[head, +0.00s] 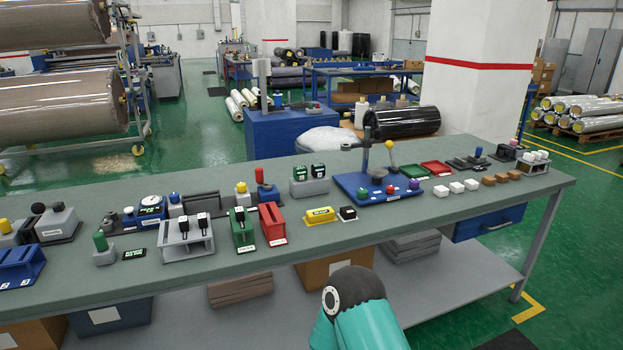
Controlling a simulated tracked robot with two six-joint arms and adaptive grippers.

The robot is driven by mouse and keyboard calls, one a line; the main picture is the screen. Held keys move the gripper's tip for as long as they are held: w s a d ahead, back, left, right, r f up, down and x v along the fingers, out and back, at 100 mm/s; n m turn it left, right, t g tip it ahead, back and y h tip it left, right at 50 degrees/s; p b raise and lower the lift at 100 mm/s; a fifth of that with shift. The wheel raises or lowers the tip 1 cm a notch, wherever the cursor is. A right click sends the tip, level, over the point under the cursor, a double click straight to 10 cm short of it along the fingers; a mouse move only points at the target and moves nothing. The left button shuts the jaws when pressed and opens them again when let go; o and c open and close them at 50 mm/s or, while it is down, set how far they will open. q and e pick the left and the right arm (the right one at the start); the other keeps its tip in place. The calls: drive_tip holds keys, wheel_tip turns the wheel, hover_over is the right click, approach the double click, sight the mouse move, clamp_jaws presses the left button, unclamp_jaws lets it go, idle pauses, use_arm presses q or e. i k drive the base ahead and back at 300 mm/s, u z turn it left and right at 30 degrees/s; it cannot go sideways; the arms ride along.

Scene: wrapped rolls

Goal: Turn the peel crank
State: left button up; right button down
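A blue-based fixture (350,183) stands on the right half of the long workbench. It has a dark upright post and a grey disc, with green, red and purple knobs along its front edge. A lever with a yellow ball knob (390,145) rises at its right side and looks like the crank; its label is too small to read. Neither of my grippers is in view. A teal link of one of my arms shows at the bottom, in front of the bench and well apart from the fixture.
The workbench (400,222) is crowded. Left of the fixture are a yellow block (320,215), a red holder (272,223) and a green holder (243,229). Right of it are white blocks (456,188) and brown blocks (501,177). A narrow bare strip runs along the front edge.

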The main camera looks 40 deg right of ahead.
sight(260, 178)
drive_tip(key=z, duration=0.2)
drive_tip(key=i, duration=1)
drive_tip(key=u, duration=0.05)
